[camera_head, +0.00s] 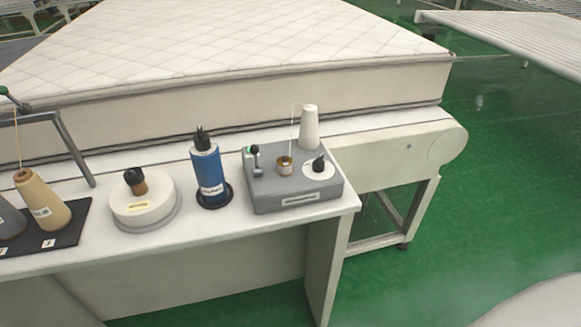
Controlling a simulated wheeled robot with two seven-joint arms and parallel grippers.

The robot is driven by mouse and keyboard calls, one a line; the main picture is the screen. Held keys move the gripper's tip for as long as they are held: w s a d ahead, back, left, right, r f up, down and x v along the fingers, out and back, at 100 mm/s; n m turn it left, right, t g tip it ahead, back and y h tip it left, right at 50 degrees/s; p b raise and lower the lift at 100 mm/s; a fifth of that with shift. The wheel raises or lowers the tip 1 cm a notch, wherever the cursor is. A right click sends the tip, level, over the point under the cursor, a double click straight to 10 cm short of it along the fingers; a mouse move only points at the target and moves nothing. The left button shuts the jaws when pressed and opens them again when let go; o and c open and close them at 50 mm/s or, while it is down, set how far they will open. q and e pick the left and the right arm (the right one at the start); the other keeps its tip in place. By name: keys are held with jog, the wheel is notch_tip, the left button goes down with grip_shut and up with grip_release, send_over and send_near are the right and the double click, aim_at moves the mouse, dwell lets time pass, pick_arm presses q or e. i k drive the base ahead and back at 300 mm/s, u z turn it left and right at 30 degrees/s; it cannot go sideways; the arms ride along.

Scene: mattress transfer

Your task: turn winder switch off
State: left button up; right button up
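The winder, a grey box (262,193), stands near the right end of the white table. On its top left is a small lever-like part (257,160) with a green spot beside it, which looks like the switch. Its exact position, on or off, is too small to tell. A brass-coloured bobbin (285,165) sits in the middle of the top. A black knob (319,162) on a white disc is at the right. A white thread cone (309,128) stands at the back, with a thread running near the bobbin. Neither of my grippers is in view.
Left of the winder stand a blue cylinder (208,172) on a black base, a round white device (142,207) and a tan cone (42,203) on a black mat. A quilted mattress (230,95) lies behind. Green floor (480,200) is open to the right.

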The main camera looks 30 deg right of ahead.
aim_at(318, 165)
jog(key=z, duration=0.8)
